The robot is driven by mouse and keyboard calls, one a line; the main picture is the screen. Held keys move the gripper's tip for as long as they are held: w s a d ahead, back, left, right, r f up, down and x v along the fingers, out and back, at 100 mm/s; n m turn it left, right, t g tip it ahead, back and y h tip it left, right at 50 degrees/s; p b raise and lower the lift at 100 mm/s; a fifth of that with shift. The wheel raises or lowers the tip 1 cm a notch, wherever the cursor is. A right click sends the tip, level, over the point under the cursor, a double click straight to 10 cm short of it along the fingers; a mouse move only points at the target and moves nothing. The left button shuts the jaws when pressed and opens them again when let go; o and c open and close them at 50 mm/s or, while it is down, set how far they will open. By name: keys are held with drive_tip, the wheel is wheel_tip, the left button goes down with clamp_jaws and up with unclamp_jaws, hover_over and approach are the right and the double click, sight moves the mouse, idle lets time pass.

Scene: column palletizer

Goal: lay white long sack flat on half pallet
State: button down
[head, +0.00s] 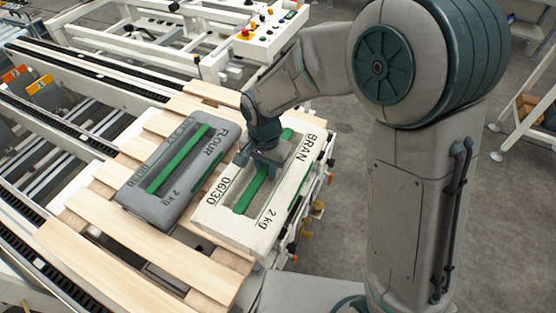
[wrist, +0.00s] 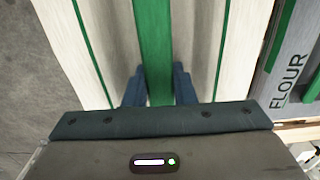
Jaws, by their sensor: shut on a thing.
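The white long sack (head: 241,216) is marked BRAN, with a green strip along its middle. In the head view it lies flat on the right part of the half pallet (head: 85,262), a wooden slatted one. The sack also fills most of the wrist view (wrist: 200,40). My gripper (head: 262,165) is over the middle of the sack. In the wrist view its two blue fingers (wrist: 158,90) are shut on the sack's green strip, one on each side. Whether the sack's underside touches the slats everywhere is hidden.
A grey sack (head: 165,185) marked FLOUR lies flat left of the white sack, with a narrow gap between them. The front pallet slats are bare. Conveyor rails (head: 60,140) run at the left, and a control box (head: 270,35) with buttons stands behind.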

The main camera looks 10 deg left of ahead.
sight(244, 184)
drive_tip(key=a+f, duration=0.1)
drive_tip(key=a, duration=0.1)
drive_tip(key=a+f, duration=0.1)
drive_tip(key=a, duration=0.1)
drive_tip(key=a+f, duration=0.1)
drive_tip(key=a, duration=0.1)
drive_tip(key=shift+s+a+f, duration=0.2)
drive_tip(key=shift+s+f, duration=0.05)
drive_tip(key=shift+s, duration=0.15)
drive_tip(key=shift+f+p, duration=0.3)
drive_tip(key=shift+f, duration=1.7)
drive_tip(key=shift+f, duration=0.2)
drive_tip(key=c, duration=1.2)
unclamp_jaws()
drive_tip(key=shift+s, duration=0.1)
drive_tip(key=shift+r, duration=0.1)
wheel_tip(244, 184, up, 12)
drive_tip(key=shift+d+r, duration=0.1)
